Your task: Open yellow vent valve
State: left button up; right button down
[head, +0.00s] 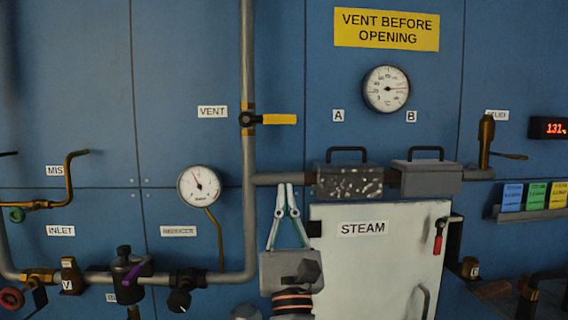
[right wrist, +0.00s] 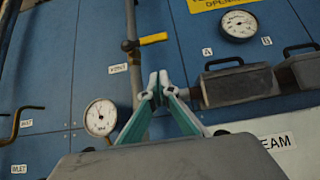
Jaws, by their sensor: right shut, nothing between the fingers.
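The yellow vent valve handle (head: 279,119) sticks out horizontally to the right from its valve body on the vertical grey pipe, beside the VENT label (head: 212,112). It also shows in the right wrist view (right wrist: 153,39), above the fingertips. My right gripper (head: 287,187) is below the handle, in front of the pipe junction, pointing up. Its fingertips (right wrist: 158,86) are together with nothing between them, and it does not touch the handle. My left gripper is not in view.
The grey vertical pipe (head: 248,60) runs beside the handle. Two handled grey boxes (head: 348,182) sit on the horizontal pipe to the right. A white STEAM door (head: 385,265) is below them. A dial gauge (head: 199,185) is left of the gripper. The wall around the handle is clear.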

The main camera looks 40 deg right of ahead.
aim_at(268, 119)
pick_arm(q)
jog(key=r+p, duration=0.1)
jog(key=p, duration=0.1)
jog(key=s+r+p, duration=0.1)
jog(key=p, duration=0.1)
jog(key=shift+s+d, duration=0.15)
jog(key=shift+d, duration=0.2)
pick_arm(e)
jog(key=s+a+r+x, duration=0.1)
jog(key=r+x, duration=0.1)
jog(key=x, duration=1)
jog(key=shift+s, duration=0.3)
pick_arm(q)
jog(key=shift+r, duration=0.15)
pick_arm(e)
jog(key=shift+r, duration=0.1)
